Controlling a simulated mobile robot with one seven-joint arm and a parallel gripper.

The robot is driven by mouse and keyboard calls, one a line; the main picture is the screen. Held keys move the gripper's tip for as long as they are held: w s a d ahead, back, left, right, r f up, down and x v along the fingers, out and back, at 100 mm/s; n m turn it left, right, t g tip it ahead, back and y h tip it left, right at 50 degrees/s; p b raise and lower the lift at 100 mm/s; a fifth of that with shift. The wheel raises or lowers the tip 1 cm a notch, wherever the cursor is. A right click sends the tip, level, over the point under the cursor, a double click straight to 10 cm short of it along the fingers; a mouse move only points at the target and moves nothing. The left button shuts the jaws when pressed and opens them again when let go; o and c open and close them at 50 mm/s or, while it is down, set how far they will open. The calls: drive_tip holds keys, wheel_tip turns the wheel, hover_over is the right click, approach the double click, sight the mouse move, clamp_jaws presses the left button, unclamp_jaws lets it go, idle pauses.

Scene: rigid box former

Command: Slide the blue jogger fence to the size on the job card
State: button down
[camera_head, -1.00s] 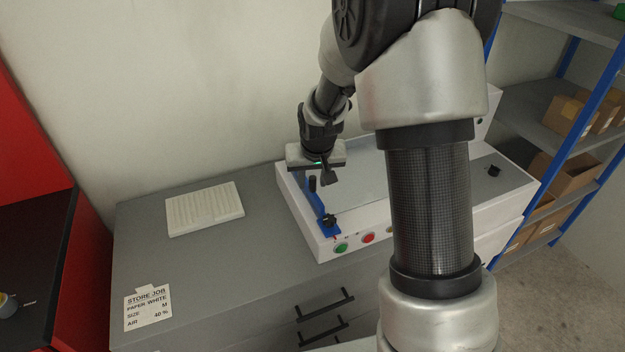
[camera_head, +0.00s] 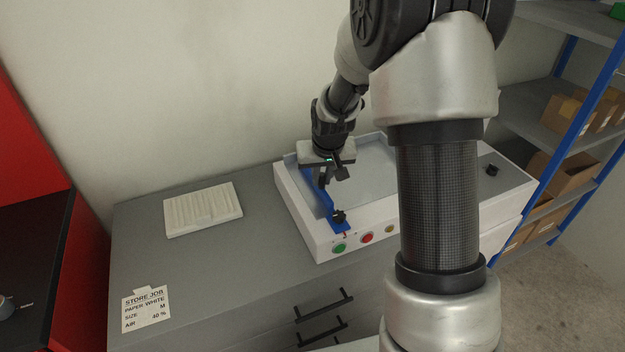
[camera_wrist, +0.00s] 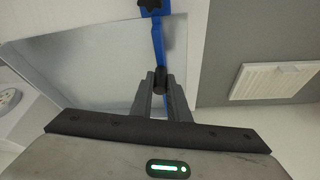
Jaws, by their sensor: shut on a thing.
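The blue jogger fence (camera_head: 328,204) is a narrow bar along the left part of the white machine's grey bed (camera_head: 372,168). A black star knob (camera_head: 338,216) sits on its front end, and a small red mark shows just in front of it. My gripper (camera_wrist: 160,85) is shut on the fence's upright black post (camera_wrist: 160,76), with a finger on each side of it. The job card (camera_head: 147,308) lies at the counter's front left and reads STORE JOB, PAPER WHITE, SIZE M, AIR 40 %. Size marks by the fence are too small to read.
A cream ridged panel (camera_head: 203,208) lies on the counter to the left. A shelf with cardboard boxes (camera_head: 567,175) stands right. My arm hides part of the machine.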

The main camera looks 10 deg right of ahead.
drive_tip(key=c, duration=1.7)
unclamp_jaws()
drive_tip(key=p+v, duration=0.1)
drive_tip(key=v, duration=1.6)
drive_tip(key=shift+r, duration=0.3)
drive_tip(key=shift+n+t, duration=0.4)
drive_tip(key=shift+t, duration=0.1)
drive_tip(key=s+r+p, duration=0.2)
drive_tip(key=s+r, duration=0.2)
drive_tip(key=s, duration=0.3)
drive_tip(key=s+a+r+p, duration=0.1)
drive_tip(key=s+r+p, duration=0.2)
drive_tip(key=s, duration=0.5)
drive_tip(key=s+a+r+p, duration=0.1)
drive_tip(key=s+r+p, duration=0.1)
drive_tip(key=s+r, duration=0.4)
drive_tip(key=shift+s+a, duration=0.1)
drive_tip(key=shift+s, duration=1)
